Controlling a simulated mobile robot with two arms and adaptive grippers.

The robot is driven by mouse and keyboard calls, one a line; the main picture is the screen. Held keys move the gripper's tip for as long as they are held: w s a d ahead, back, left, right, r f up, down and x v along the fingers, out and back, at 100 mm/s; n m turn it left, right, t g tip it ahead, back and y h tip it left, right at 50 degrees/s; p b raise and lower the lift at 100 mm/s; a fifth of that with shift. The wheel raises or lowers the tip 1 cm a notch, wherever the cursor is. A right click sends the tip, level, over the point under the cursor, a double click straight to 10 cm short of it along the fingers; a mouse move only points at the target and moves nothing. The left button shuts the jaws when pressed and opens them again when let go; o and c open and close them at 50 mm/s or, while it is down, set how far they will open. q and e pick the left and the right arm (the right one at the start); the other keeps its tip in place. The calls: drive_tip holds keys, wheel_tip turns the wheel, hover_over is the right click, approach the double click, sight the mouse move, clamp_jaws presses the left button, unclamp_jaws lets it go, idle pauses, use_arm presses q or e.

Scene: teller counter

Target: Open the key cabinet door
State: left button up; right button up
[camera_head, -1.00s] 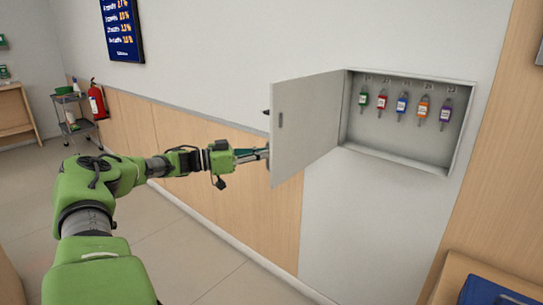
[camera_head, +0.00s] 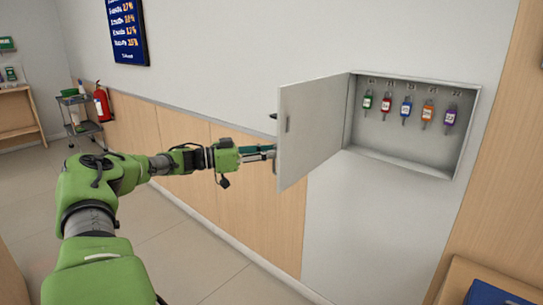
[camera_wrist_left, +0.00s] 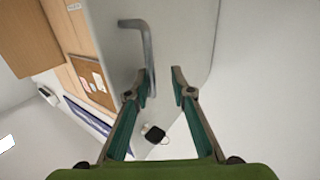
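The key cabinet (camera_head: 400,120) is on the wall at the right in the head view. Its grey door (camera_head: 312,128) stands wide open, swung out to the left, and several tagged keys hang inside. My left gripper (camera_head: 268,150) is at the outer face of the door near its free edge, its tips partly hidden there. In the left wrist view the left gripper (camera_wrist_left: 162,82) has its fingers apart with nothing between them. The bent door handle (camera_wrist_left: 149,55) is beside the left finger, overlapping its tip; whether they touch is unclear. My right gripper is not in view.
A fire extinguisher (camera_head: 103,104) and a small trolley (camera_head: 79,117) stand at the far left. A dark rate board (camera_head: 127,32) hangs on the wall. A wooden counter edge with a blue item (camera_head: 492,293) is at lower right. The floor along the wall is clear.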

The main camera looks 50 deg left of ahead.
use_arm(q)
wheel_tip(320, 180, up, 9)
drive_tip(key=shift+f, duration=0.15)
idle(0.5)
